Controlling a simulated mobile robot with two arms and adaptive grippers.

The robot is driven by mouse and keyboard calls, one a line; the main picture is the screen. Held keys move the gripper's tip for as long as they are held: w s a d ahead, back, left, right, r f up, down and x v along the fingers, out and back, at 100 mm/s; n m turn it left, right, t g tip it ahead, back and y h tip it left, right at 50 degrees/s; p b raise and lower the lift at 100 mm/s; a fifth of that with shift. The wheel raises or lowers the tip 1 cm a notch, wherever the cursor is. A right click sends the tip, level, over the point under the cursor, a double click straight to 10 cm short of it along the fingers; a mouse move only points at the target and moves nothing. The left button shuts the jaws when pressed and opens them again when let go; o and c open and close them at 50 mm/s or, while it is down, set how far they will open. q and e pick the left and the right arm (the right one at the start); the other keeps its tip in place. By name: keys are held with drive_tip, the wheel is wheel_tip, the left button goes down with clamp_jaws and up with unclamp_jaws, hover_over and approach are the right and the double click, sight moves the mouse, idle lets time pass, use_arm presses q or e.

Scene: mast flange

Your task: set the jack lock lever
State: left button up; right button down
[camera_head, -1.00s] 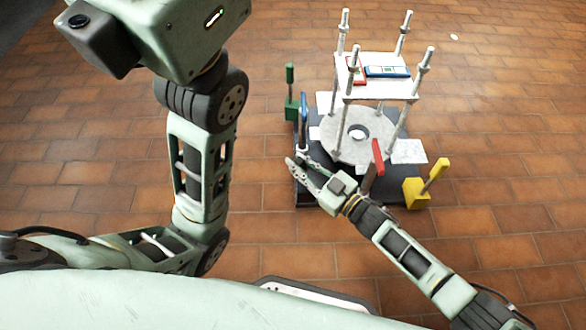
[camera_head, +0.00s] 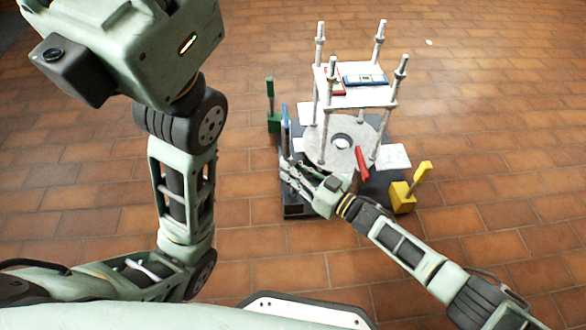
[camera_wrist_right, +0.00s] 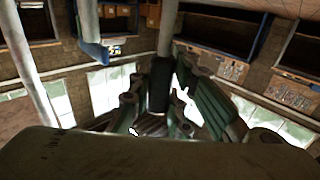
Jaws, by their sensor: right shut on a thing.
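No lever carries a readable label, so I cannot tell which is the jack lock lever. In the head view a blue lever (camera_head: 286,118) stands upright at the left edge of the dark base (camera_head: 298,209), a green lever (camera_head: 270,92) behind it. A red lever (camera_head: 362,163) leans at the front and a yellow lever (camera_head: 422,172) tilts at the right. My right gripper (camera_head: 291,175) is low beside the blue lever. In the wrist view its fingers (camera_wrist_right: 160,108) are shut around a black grip (camera_wrist_right: 160,82) on a pale rod. My left gripper is out of view.
A round grey flange (camera_head: 325,152) with a central hole lies on the base. White posts (camera_head: 401,75) around it carry a white plate (camera_head: 345,95) with a red and a blue item. My left arm fills the left side.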

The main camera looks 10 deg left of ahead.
drive_tip(key=c, duration=1.6)
unclamp_jaws()
drive_tip(key=shift+w, duration=0.1)
drive_tip(key=shift+d, duration=0.15)
drive_tip(key=v, duration=1.2)
